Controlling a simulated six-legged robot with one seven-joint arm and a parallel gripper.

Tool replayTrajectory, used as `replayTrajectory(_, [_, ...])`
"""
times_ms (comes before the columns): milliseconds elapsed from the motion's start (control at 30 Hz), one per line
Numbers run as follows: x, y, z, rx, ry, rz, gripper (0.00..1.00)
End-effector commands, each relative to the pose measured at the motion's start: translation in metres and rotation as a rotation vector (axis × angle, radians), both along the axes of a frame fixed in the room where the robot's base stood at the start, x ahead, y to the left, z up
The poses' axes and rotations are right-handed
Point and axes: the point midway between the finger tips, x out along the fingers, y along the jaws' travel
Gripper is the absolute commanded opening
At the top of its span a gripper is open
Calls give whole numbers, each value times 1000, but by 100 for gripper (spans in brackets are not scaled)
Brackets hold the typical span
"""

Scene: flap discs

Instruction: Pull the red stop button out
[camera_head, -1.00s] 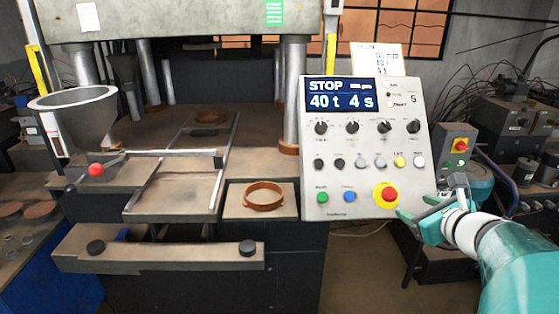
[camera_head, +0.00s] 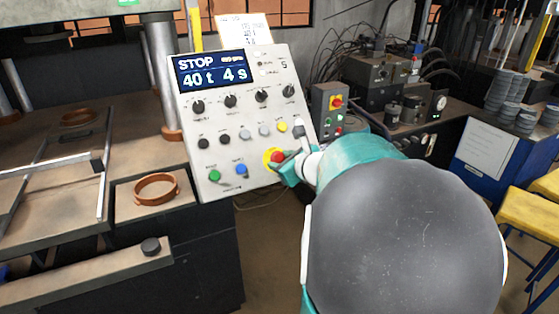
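The red stop button (camera_head: 277,156) sits on a yellow round plate at the lower right of the grey control panel (camera_head: 215,137). The panel's screen (camera_head: 212,70) reads "STOP" and "40 t 4 s". My gripper (camera_head: 285,163) is at the button's right side, with a teal finger overlapping the button's lower right edge. Whether it touches the button is not clear. My arm covers much of the gripper, so its opening is hidden.
A green button (camera_head: 214,175) and a blue button (camera_head: 242,170) are left of the stop button. A smaller box with another red button (camera_head: 336,102) stands behind my wrist. A press table with a copper ring (camera_head: 156,187) is at left. Yellow stools (camera_head: 530,215) stand at far right.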

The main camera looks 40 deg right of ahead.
Motion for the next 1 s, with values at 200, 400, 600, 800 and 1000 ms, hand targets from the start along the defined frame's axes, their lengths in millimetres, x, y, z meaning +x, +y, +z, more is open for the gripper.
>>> replayTrajectory(200, [0, 0, 0, 0, 0, 1, 0])
replayTrajectory(400, [-7, 3, 7, -2, -1, 1, 0])
replayTrajectory(600, [-12, 4, 11, 0, -1, 1, 0])
replayTrajectory(800, [-12, 4, 11, 0, -2, 1, 51])
replayTrajectory(1000, [-12, 4, 11, 0, -1, 1, 57])
